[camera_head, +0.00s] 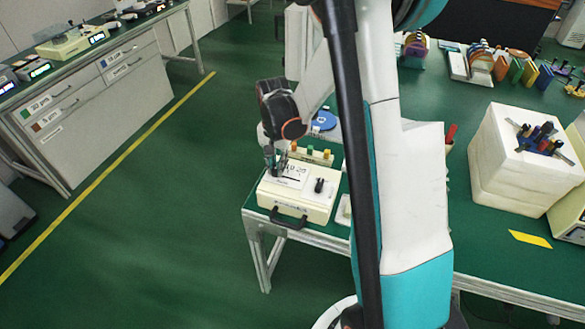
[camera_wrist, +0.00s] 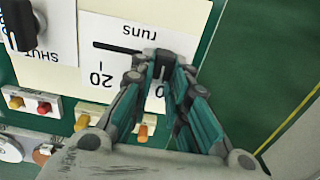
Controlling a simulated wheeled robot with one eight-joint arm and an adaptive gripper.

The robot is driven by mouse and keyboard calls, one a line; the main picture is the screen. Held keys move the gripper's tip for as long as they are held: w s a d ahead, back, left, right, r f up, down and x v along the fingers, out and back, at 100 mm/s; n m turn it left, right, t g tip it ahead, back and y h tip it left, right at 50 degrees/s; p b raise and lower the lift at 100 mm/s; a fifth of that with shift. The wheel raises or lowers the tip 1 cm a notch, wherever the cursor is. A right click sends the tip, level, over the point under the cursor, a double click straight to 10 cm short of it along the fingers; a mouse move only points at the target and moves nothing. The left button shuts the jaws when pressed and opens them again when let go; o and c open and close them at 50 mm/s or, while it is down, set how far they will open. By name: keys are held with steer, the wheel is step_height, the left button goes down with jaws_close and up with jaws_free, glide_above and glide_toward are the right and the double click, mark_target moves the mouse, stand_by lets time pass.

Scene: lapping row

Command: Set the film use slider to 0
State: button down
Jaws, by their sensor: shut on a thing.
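The film use slider is on the cream box (camera_head: 295,205). Its label (camera_wrist: 125,30) reads "runs", and its dark slot (camera_wrist: 112,46) runs to the left of my gripper in the wrist view. The small black slider knob (camera_wrist: 161,64) sits between the fingertips. My gripper (camera_wrist: 162,72) is shut on this knob; it also shows from above in the head view (camera_head: 277,168). A "20" stands left of the fingers. A "0" is partly hidden by them, so I cannot tell the full number or the exact setting.
A second black knob (camera_wrist: 22,25) marked "SHUT" is on the same box. Red, yellow and orange blocks (camera_wrist: 45,106) line up beside the box. A white foam block (camera_head: 525,160) stands on the green bench to the right. Green floor is clear left of the box.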

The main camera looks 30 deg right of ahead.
steer(key=shift+w+a, duration=0.35)
steer(key=shift+w, duration=0.1)
steer(key=c, duration=1.5)
jaws_free()
steer(key=shift+w, duration=0.1)
step_height(320, 180, up, 12)
steer(key=shift+r, duration=0.1)
